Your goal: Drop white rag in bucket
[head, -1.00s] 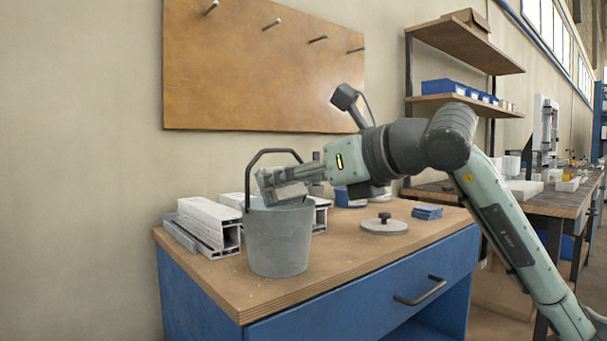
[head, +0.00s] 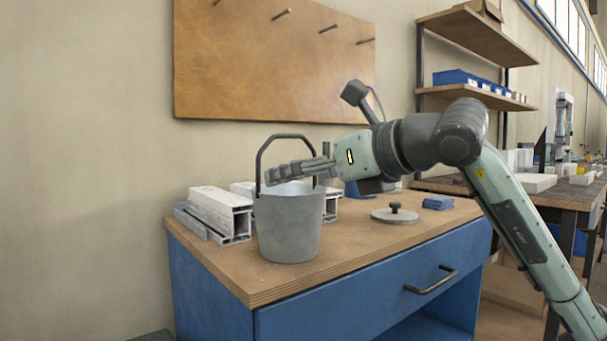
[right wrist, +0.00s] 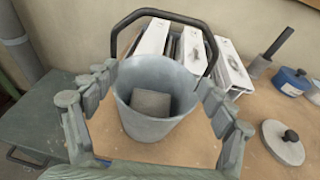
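The grey bucket (head: 289,228) stands upright on the bench with its dark handle raised; it also shows in the right wrist view (right wrist: 150,127). A flat, squarish greyish-white piece, seemingly the rag (right wrist: 152,103), lies inside at the bottom of the bucket in the right wrist view. In the head view the bucket's wall hides it. My right gripper (head: 274,174) is above the bucket's rim, reaching in from the right. In the right wrist view its fingers (right wrist: 157,78) are spread apart with nothing between them, and the bucket lies beneath. My left gripper is out of view.
White aluminium profiles (head: 222,212) lie behind and left of the bucket. The bench's front right top (head: 370,240) is clear.

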